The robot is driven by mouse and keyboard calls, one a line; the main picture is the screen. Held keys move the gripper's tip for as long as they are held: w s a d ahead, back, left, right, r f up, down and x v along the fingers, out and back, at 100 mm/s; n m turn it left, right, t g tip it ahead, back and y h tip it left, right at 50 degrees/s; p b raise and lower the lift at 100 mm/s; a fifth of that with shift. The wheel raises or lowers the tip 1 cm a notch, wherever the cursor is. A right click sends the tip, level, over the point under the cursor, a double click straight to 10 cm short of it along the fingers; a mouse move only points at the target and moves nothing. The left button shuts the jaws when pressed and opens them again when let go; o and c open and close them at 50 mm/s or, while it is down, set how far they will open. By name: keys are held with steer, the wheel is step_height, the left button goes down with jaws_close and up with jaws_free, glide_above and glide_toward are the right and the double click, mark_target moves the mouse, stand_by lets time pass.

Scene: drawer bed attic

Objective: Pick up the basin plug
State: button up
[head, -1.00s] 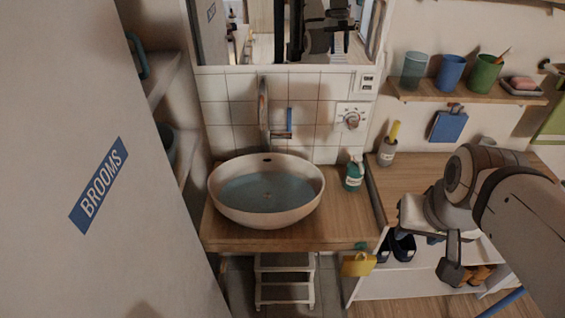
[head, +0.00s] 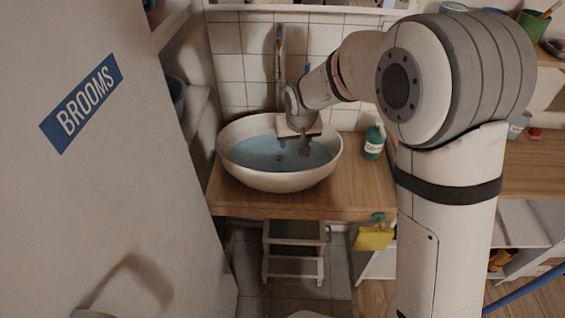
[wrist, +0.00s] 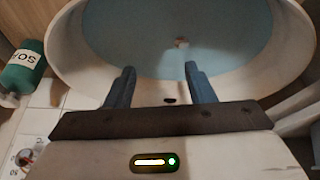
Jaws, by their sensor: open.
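The white oval basin (head: 275,182) stands on a wooden counter and holds bluish water. A small brownish spot at its bottom, apparently the basin plug (head: 279,157), shows through the water; it also appears in the wrist view (wrist: 181,42), too small and blurred to make out its shape. My gripper (head: 294,146) is over the back right part of the basin, pointing down. In the wrist view its two blue-grey fingers (wrist: 159,70) are apart with nothing between them. The plug lies beyond the fingertips, slightly right of the middle between them.
The tap (head: 280,65) rises behind the basin, close to my gripper. A green soap bottle (head: 374,143) stands to the right. A step stool (head: 294,250) stands below. The BROOMS door (head: 150,190) fills the left.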

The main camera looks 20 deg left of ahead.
glide_toward(279, 157)
steer(key=f, duration=0.2)
steer(key=shift+n, duration=0.3)
steer(key=x, duration=0.7)
steer(key=shift+w+a+p, duration=0.1)
steer(key=shift+w+p, duration=0.15)
steer(key=shift+p, duration=0.05)
steer(key=shift+r, duration=0.1)
steer(key=shift+c, duration=0.2)
jaws_close()
